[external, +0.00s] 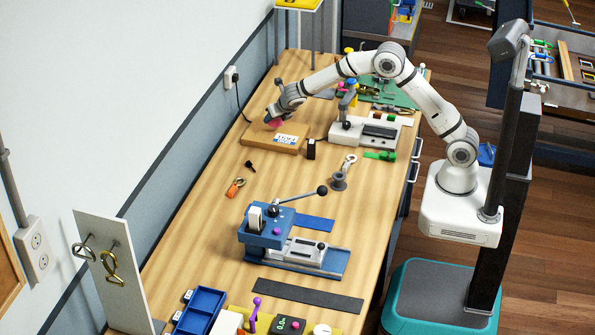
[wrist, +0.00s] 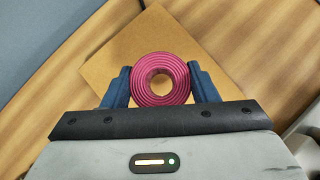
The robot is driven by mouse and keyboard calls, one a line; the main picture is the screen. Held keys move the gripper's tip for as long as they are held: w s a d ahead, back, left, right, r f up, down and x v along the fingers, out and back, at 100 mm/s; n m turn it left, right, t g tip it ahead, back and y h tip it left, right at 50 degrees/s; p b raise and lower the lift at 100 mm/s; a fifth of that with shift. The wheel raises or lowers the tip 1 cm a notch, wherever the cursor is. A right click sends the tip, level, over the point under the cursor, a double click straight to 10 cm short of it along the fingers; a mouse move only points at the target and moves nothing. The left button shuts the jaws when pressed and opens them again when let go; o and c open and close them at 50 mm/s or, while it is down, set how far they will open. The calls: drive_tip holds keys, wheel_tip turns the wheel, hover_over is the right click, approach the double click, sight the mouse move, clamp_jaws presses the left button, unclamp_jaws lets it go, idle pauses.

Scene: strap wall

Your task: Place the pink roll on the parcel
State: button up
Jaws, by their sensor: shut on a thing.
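The pink roll (wrist: 160,62) is a wound coil with a round hole in its middle. In the wrist view it sits between the two blue fingers of my gripper (wrist: 160,85), which are shut on its sides. In the external view the roll (external: 275,123) shows as a small pink patch under my gripper (external: 276,117). The parcel (external: 262,138) is a flat brown box with a white label, at the far left of the bench by the wall. It also shows in the wrist view (wrist: 108,68), behind the roll. I cannot tell whether the roll touches it.
A small black block (external: 311,149) stands at the parcel's right corner. A white and grey device (external: 365,132) is further right. A black cable (external: 241,100) hangs from the wall socket at left. A blue lever machine (external: 290,245) stands nearer the front.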

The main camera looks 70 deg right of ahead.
sight(276, 124)
drive_tip(key=shift+f, duration=1.75)
drive_tip(key=shift+f, duration=0.1)
drive_tip(key=o, duration=1)
